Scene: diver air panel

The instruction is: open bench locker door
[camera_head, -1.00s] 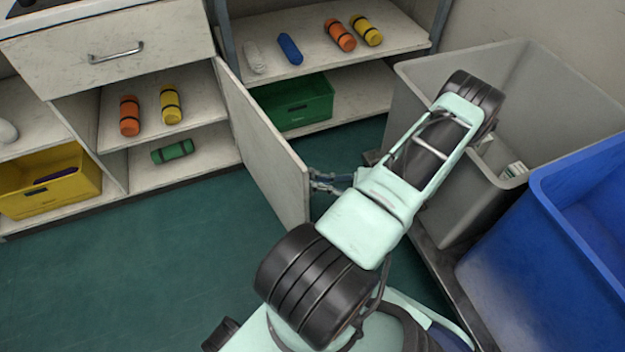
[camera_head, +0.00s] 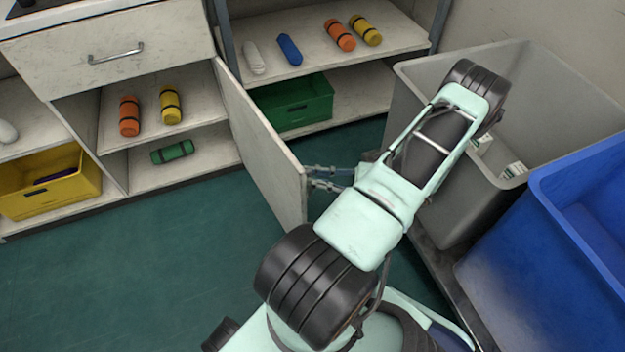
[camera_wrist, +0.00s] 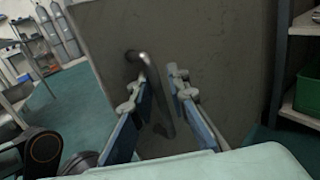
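The pale grey bench locker door (camera_head: 262,150) stands swung wide open, its free edge out over the floor. Its bar handle (camera_wrist: 150,75) is on the face towards my gripper, seen in the wrist view and hidden in the head view. My gripper (camera_head: 312,178) is at the door's right side, near its free edge. In the wrist view my gripper (camera_wrist: 163,108) has its fingers apart, with the handle between them and gaps visible on both sides. The opened locker (camera_head: 190,145) shows an orange roll, a yellow roll and a green roll on its shelves.
A grey bin (camera_head: 450,215) and a blue bin (camera_head: 570,255) stand close on the right of my arm. A green crate (camera_head: 318,105) sits on the low shelf behind the door. A yellow crate (camera_head: 75,200) is at left. The green floor (camera_head: 140,265) left of the door is clear.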

